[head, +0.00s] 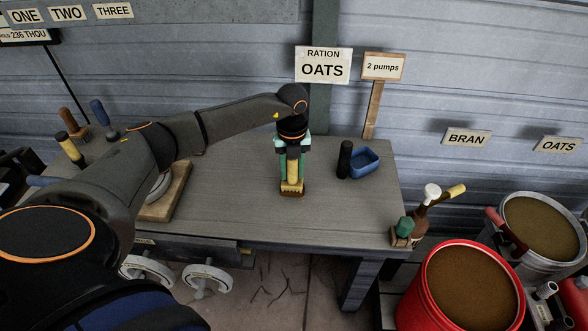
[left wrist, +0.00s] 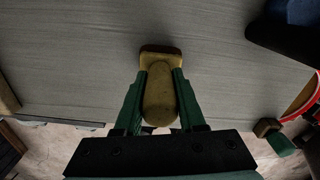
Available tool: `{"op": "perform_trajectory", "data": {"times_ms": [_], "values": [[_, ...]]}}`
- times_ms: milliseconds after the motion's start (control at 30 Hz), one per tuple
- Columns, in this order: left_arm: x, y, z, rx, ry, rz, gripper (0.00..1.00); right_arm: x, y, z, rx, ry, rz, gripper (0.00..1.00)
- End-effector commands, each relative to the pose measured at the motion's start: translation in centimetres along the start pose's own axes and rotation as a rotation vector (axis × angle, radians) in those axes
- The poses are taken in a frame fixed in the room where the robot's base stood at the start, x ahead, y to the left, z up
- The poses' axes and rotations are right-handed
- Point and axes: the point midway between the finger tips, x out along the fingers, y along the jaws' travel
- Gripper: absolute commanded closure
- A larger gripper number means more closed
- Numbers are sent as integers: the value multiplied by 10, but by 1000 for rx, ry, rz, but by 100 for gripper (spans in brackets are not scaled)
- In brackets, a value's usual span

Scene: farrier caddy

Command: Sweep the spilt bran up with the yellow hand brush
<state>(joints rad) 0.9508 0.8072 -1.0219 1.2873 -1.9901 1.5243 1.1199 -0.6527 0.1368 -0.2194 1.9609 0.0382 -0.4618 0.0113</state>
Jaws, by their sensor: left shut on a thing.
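My left gripper (head: 292,168) is shut on the yellow hand brush (head: 292,186), with a green finger on each side of its handle. The brush is held upright over the grey table (head: 235,195), with its wider brown end down. I cannot tell whether that end touches the tabletop. In the left wrist view the brush's yellow handle (left wrist: 159,95) sits between the green fingers (left wrist: 158,102). I make out no spilt bran on the visible tabletop. My right gripper is not in view.
A red bucket (head: 409,303) with brown contents stands beyond the table's right end. A wooden board (head: 177,192) lies on the left. The tabletop around the brush is clear.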

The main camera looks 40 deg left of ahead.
Motion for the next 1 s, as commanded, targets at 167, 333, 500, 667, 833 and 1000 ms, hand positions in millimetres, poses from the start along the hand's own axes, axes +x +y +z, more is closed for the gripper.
{"op": "perform_trajectory", "data": {"times_ms": [167,333,500,667,833,1000], "values": [[-1,-4,0,1,-1,-3,100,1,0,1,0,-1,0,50],[1,-14,-2,1,-1,-4,100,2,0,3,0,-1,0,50],[1,-24,-4,0,-2,-4,100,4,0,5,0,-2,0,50],[1,-25,-4,0,-2,-2,100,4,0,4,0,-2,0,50],[1,-24,-5,0,-1,-2,100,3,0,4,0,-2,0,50],[-6,-24,-4,0,-1,-2,100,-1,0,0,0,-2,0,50]]}}
